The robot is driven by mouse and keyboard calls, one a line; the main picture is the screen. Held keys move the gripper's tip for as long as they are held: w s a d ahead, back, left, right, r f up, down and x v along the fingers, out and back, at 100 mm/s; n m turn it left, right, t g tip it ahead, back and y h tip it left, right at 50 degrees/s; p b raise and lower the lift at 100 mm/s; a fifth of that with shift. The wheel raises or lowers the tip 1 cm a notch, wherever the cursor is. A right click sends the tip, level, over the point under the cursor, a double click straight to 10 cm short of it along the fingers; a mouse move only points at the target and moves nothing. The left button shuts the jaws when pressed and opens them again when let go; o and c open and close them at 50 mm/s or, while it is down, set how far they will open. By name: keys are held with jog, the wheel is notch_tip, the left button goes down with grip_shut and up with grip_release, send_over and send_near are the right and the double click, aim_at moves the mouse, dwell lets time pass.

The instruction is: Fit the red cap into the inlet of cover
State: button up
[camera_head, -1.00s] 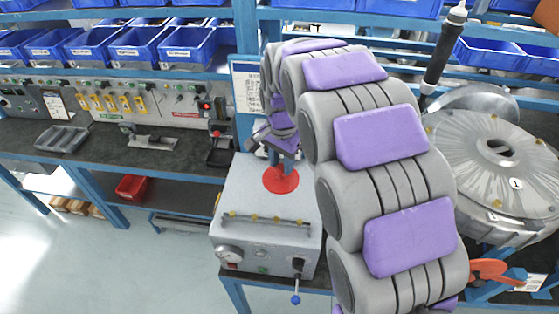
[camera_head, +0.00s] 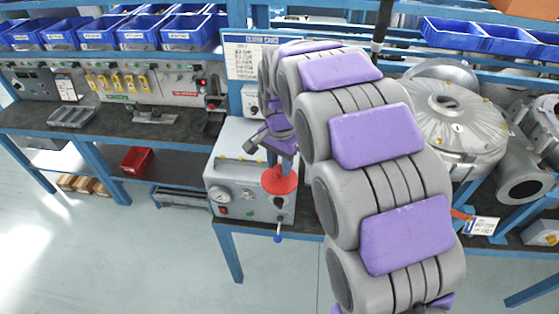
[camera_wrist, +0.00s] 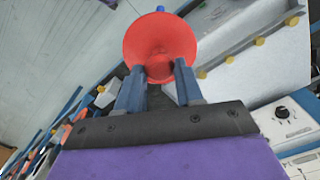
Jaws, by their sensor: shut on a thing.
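The cover (camera_head: 455,125) is a round ribbed metal housing on the bench at the right, with a central opening, well apart from the cap. My arm hides its left edge.
A metal housing with a round pipe mouth (camera_head: 525,165) lies right of the cover. A red bin (camera_head: 136,160) sits on a low shelf. The floor at front left is clear.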

jog(key=d+f+n, duration=0.4)
jog(key=d+f, duration=0.1)
jog(key=f, duration=0.7)
jog(key=s+d+f+n, duration=0.1)
jog(key=d+f+n, duration=0.3)
jog(key=f, duration=0.8)
jog(key=shift+d+f, duration=0.4)
jog(key=shift+d, duration=0.45)
jog(key=shift+s, duration=0.1)
